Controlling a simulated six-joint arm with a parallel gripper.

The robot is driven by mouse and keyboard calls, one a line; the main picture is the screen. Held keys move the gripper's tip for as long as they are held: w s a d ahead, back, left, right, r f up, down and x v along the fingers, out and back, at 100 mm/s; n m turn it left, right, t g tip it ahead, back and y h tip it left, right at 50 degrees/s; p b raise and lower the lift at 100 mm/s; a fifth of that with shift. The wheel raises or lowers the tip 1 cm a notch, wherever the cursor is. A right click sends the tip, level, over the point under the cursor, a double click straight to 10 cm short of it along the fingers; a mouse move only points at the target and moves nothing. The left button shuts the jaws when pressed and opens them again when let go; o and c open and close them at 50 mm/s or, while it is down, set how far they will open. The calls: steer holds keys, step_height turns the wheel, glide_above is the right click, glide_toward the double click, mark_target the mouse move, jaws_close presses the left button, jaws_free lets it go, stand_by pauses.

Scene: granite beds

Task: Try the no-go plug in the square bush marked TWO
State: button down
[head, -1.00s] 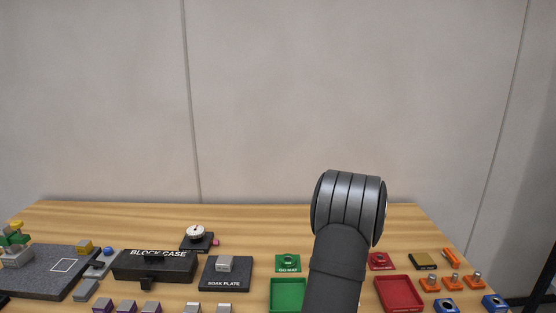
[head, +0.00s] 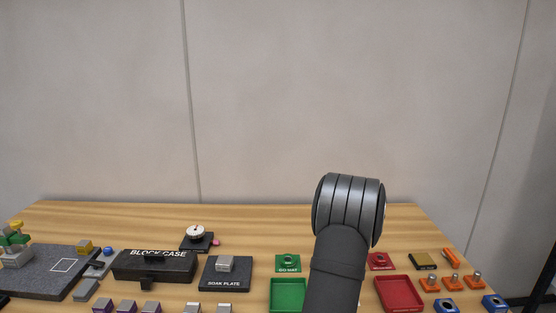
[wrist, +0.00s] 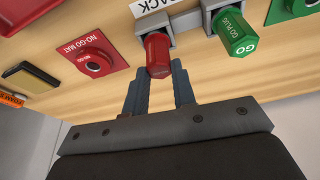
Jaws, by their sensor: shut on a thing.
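The red no-go plug (wrist: 157,54) sits in a grey holder of the rack in the wrist view, its end towards me. My gripper (wrist: 159,74) is shut on it, with one finger on each side. Whether the plug is still fully seated in the holder I cannot tell. In the head view my arm hides the jaws and the rack. Blue blocks with dark holes stand at the lower right (head: 446,306) and (head: 494,303); no marking on them is readable, so I cannot tell which bush is TWO.
The green go plug (wrist: 236,34) stands in the rack close beside the red one. The red NO-GO MAT (wrist: 93,59) lies to the left in the wrist view. A red tray (head: 399,294), green tray (head: 287,294) and several orange pieces (head: 452,284) surround my arm in the head view.

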steer(key=shift+r, duration=0.2)
steer(key=shift+r, duration=3.85)
steer(key=s+a+r+n, duration=0.1)
steer(key=s+a, duration=0.3)
steer(key=s, duration=0.8)
steer(key=shift+a, duration=0.25)
